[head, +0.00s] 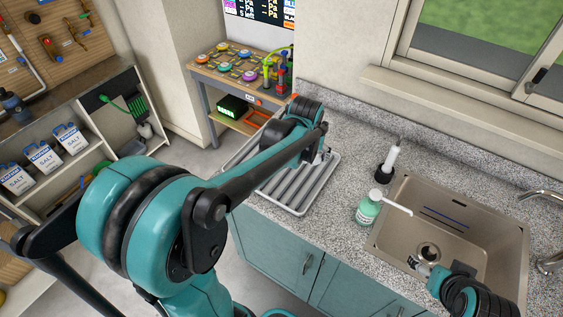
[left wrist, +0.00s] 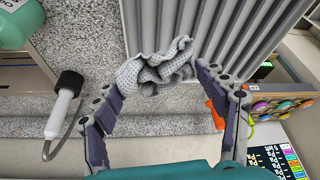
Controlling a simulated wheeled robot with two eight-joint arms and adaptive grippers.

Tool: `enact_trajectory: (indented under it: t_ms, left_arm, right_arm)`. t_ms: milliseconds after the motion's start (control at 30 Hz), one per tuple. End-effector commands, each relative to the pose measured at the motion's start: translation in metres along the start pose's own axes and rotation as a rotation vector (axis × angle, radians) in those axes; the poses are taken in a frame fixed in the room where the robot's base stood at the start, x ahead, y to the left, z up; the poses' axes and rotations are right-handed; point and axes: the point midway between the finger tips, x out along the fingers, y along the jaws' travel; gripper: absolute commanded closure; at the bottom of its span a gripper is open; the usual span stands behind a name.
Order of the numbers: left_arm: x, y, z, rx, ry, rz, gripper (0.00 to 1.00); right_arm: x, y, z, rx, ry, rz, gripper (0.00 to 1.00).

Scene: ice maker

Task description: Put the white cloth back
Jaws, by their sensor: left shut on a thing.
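The white cloth (left wrist: 158,68), crumpled and dotted, is between the fingertips of my left gripper (left wrist: 165,80) in the left wrist view. The gripper is shut on it. A grey ribbed drying tray (left wrist: 222,30) is beneath and beyond the cloth; I cannot tell if they touch. In the head view the tray (head: 297,208) lies on the counter left of the sink, and my left arm covers part of it and most of the gripper. My right gripper (head: 418,264) is over the sink's near left edge; its finger opening is unclear.
A green soap bottle (head: 368,210) and a white-handled brush (head: 390,160) stand between tray and sink (head: 480,235). The faucet (head: 545,200) is at the right. A wooden table (head: 240,72) with coloured discs stands behind the tray.

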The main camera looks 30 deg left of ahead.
Motion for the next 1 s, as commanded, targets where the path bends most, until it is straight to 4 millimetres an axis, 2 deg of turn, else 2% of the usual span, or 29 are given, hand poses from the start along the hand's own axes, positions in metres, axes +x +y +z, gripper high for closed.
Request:
enact_trajectory:
  t_ms: [300, 500, 667, 900, 1000]
  left_arm:
    - [0.045, -0.074, 0.011, -0.007, 0.000, -0.003, 0.49]
    - [0.061, -0.105, 0.014, -0.003, 0.000, -0.001, 0.49]
    - [0.067, -0.111, 0.016, 0.000, 0.000, 0.000, 0.49]
    - [0.099, -0.111, 0.029, 0.000, 0.000, 0.000, 0.49]
    - [0.102, -0.111, 0.031, 0.000, 0.000, 0.000, 0.49]
  right_arm:
    - [0.019, 0.000, 0.014, 0.000, 0.000, 0.000, 0.20]
    - [0.025, 0.000, 0.019, 0.000, 0.000, 0.000, 0.20]
    - [0.027, 0.000, 0.020, 0.000, 0.000, 0.000, 0.20]
    - [0.040, 0.000, 0.029, 0.000, 0.000, 0.000, 0.20]
    - [0.040, 0.000, 0.029, 0.000, 0.000, 0.000, 0.20]
